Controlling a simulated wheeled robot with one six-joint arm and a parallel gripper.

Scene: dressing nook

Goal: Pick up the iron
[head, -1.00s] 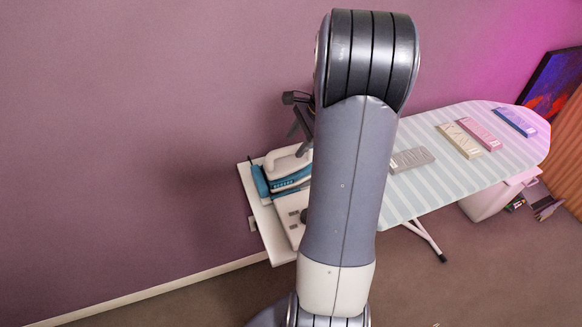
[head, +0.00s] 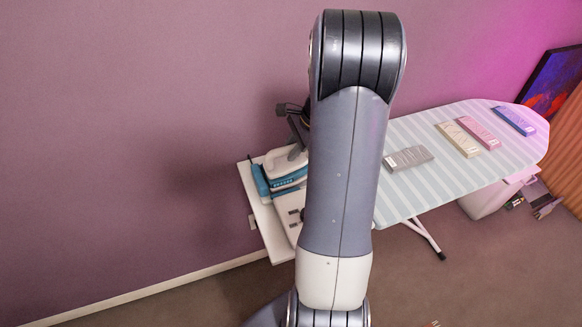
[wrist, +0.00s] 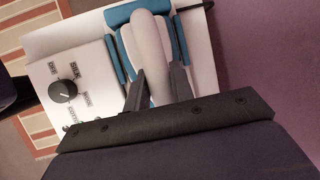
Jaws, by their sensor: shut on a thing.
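The iron (head: 287,172) is white and teal and sits on a white stand at the left end of the ironing board. It also shows in the wrist view (wrist: 122,62), with its pale handle running between my fingers. My gripper (wrist: 157,85) is shut on the iron's handle. In the head view my own arm hides most of the gripper and the right part of the iron. I cannot tell from these frames whether the iron's base touches the stand.
The stand (head: 257,217) has a dark dial (wrist: 62,91) with lettering. The striped ironing board (head: 405,196) carries a grey box (head: 409,158), a cream box (head: 458,140), a pink box (head: 478,132) and a blue box (head: 514,121). A white bin (head: 490,198) stands beneath. The wall is close behind.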

